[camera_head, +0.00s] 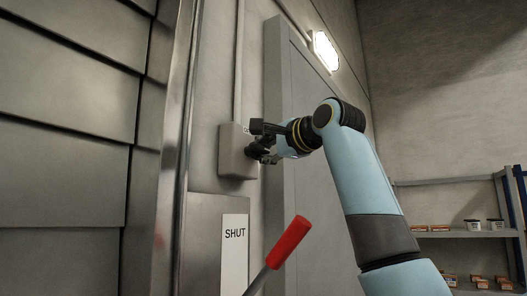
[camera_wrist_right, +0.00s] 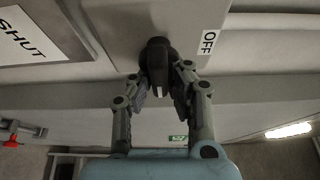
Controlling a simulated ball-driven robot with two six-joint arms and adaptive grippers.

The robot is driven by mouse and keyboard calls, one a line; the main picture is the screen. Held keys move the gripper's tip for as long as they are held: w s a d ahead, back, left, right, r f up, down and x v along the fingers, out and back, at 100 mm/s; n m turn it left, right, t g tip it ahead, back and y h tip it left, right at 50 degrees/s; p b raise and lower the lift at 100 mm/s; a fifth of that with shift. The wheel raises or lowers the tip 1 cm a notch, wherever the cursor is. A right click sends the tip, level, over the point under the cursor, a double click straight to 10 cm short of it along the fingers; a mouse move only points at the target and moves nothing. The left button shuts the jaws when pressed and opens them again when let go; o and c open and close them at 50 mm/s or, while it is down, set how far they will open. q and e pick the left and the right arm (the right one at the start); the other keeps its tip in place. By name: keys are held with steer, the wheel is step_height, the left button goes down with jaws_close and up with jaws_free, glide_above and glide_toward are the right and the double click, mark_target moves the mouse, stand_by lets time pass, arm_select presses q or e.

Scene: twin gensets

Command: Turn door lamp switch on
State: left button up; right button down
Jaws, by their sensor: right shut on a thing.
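The grey switch box (camera_head: 236,150) is fixed on the wall left of the grey door (camera_head: 312,160). Its dark knob (camera_wrist_right: 157,58) shows in the right wrist view, with a white OFF label (camera_wrist_right: 208,43) to its right. My right gripper (camera_head: 259,142) is at the front of the box, its fingers shut on the knob from both sides; it also shows in the wrist view (camera_wrist_right: 163,88). The fingers partly hide the knob, and I cannot tell its exact pointing. The lamp (camera_head: 325,50) above the door is bright. My left gripper is not in view.
A red-handled lever (camera_head: 288,243) stands below the box, near a white SHUT sign (camera_head: 234,250). A metal shelf (camera_head: 455,235) with small boxes and tubs is at the right. A slatted shutter (camera_head: 70,130) fills the left.

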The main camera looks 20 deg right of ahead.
steer(key=shift+f, duration=0.1)
steer(key=c, duration=1.3)
jaws_free()
steer(key=v, duration=1.2)
